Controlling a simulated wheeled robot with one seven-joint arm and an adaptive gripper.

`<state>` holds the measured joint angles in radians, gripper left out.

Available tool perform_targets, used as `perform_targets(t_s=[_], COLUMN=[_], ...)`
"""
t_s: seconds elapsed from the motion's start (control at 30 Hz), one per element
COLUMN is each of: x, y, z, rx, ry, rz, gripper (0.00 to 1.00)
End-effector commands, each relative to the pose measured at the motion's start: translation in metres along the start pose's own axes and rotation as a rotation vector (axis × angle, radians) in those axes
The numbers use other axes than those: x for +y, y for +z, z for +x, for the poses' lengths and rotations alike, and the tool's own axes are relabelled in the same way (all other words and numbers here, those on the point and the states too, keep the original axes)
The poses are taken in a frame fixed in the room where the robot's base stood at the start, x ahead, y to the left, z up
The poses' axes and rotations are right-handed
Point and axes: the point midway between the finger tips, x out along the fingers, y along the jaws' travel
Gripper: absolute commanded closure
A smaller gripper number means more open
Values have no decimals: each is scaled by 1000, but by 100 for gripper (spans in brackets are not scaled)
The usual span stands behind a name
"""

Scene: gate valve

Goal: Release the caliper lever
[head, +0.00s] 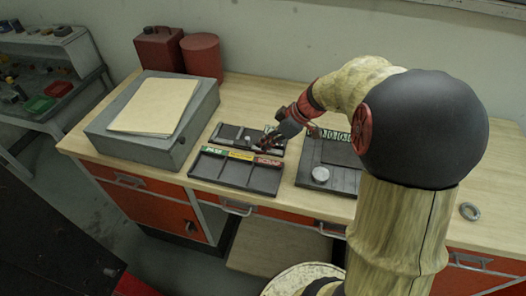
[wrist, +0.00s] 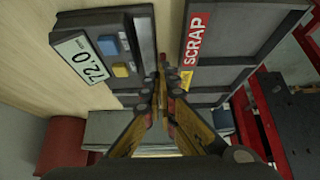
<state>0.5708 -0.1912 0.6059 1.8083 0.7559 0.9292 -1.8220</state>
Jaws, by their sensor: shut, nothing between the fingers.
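A dark caliper unit (wrist: 110,45) shows in the wrist view at upper left, with a display reading 72.0 (wrist: 84,58), a blue button (wrist: 108,45) and a yellow button (wrist: 121,70). In the head view, a dark unit (head: 228,132) lies on the bench behind a sorting tray, partly covered by my gripper. My gripper (wrist: 161,78) is shut and empty, with its fingertips close beside the caliper's right edge. A small red-tipped part (wrist: 162,58) shows just beyond the fingertips; I cannot tell if it is the lever or if they touch it.
The sorting tray (head: 232,174) has green, yellow and red labels; its SCRAP label (wrist: 196,38) shows in the wrist view. A grey box (head: 160,140) stands left. A dark board (head: 335,178) with a silver disc (head: 320,174) lies right. A ring (head: 469,211) lies far right.

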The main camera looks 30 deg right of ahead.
Motion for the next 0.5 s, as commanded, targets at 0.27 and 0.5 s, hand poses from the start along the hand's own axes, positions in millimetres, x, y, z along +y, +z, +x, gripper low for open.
perform_targets(t_s=[0.27, 0.5], x=[1, 0], y=[8, 11], z=[2, 0], rx=[84, 83], ry=[2, 2], rz=[-1, -1], gripper=[100, 100])
